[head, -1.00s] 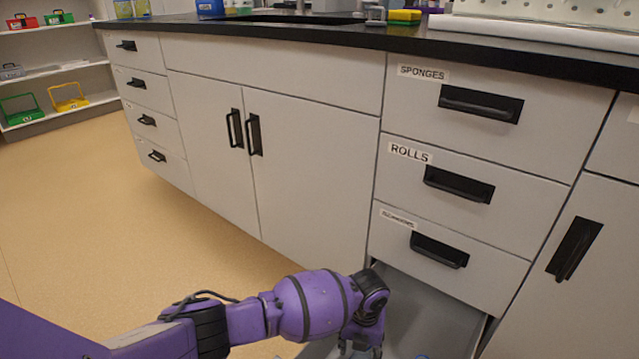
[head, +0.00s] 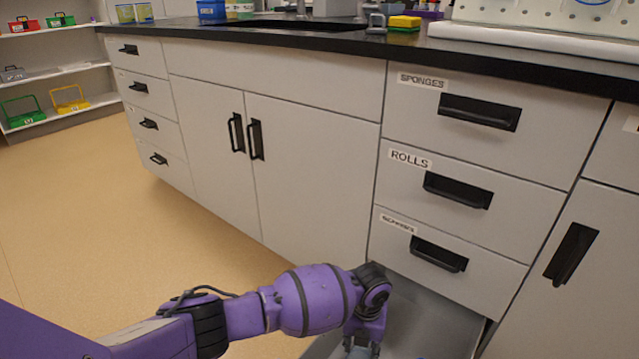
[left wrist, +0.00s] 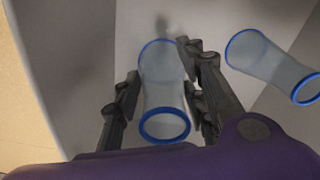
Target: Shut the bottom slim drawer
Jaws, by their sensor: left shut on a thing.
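The bottom drawer (head: 430,318) stands pulled open below the lowest labelled drawer front; its own front and handle are out of the head view. My left arm reaches down into it, and the left gripper (left wrist: 163,85) is shut on a translucent grey tube with blue rims (left wrist: 163,92), one finger on each side. In the head view only a bit of that tube (head: 360,352) shows at the bottom edge. A second similar tube (left wrist: 272,65) lies to the right of the gripper, apart from it. My right gripper is not in view.
Closed drawers labelled sponges (head: 478,111) and rolls (head: 457,190) and one more labelled drawer (head: 438,254) sit above the open one. A closed door (head: 572,252) stands at right. The tan floor (head: 90,220) at left is clear.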

